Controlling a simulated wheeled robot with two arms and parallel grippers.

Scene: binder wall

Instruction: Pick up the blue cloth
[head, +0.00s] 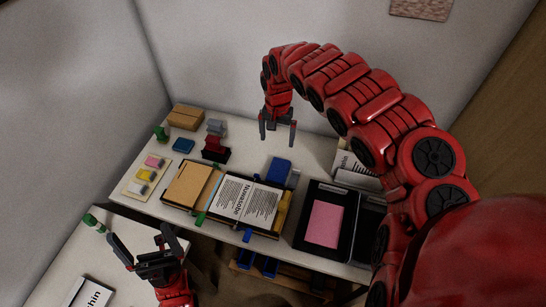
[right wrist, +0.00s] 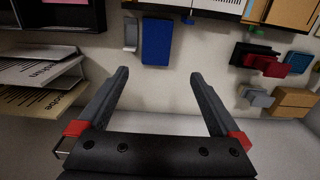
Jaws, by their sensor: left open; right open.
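A flat blue rectangle that looks like the blue cloth (head: 280,170) lies on the white desk beside a small grey item, behind the printed pages. In the right wrist view the blue cloth (right wrist: 157,42) lies beyond my fingertips, roughly in line with the gap between them. My right gripper (head: 277,138) is open and empty, pointing down above the back of the desk, apart from the cloth. It also shows open in the right wrist view (right wrist: 160,75). My left gripper (head: 140,240) is open and empty at the lower left, far from the cloth.
A black tray with a pink sheet (head: 325,222) stands right of the cloth. Paper trays (head: 352,168) stand behind it. A red item (head: 215,148), a smaller blue item (head: 183,146) and a cardboard box (head: 186,117) stand at the back left. Bare desk lies behind the cloth.

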